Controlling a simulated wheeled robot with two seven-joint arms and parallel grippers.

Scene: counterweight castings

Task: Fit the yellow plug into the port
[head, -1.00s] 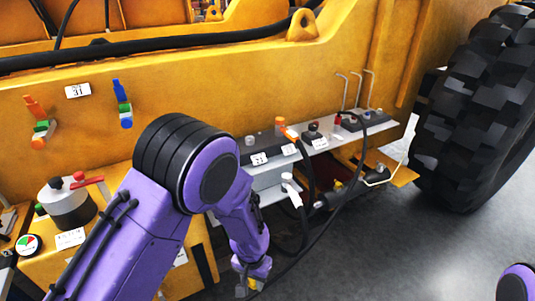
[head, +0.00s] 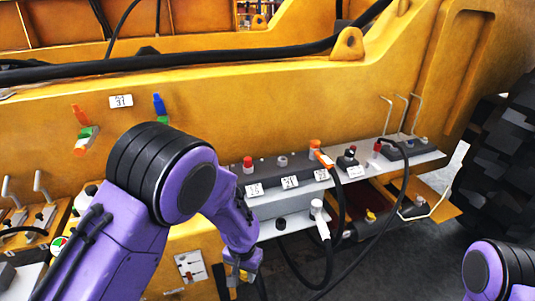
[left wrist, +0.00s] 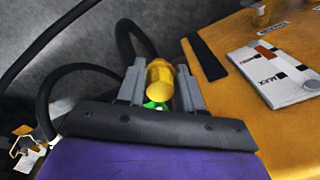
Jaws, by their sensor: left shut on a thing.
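The yellow plug (left wrist: 159,78) is between the fingers of my left gripper (left wrist: 160,88), which is shut on it in the left wrist view. A black hose (left wrist: 135,40) rises behind the plug. In the head view my left gripper (head: 240,272) hangs below and left of the connector shelf (head: 372,167), apart from it, and the plug is too small there to make out well. I cannot tell which fitting is the port; a small yellow fitting (head: 370,215) sits on the lower level. My right gripper is out of view.
The shelf carries a red cap (head: 248,162), an orange fitting (head: 315,150) and numbered labels. Black hoses (head: 340,215) loop down in front of it. A white-headed plug (head: 318,215) hangs there. A large tyre (head: 500,165) stands at right. A printed card (left wrist: 280,75) lies on the yellow surface.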

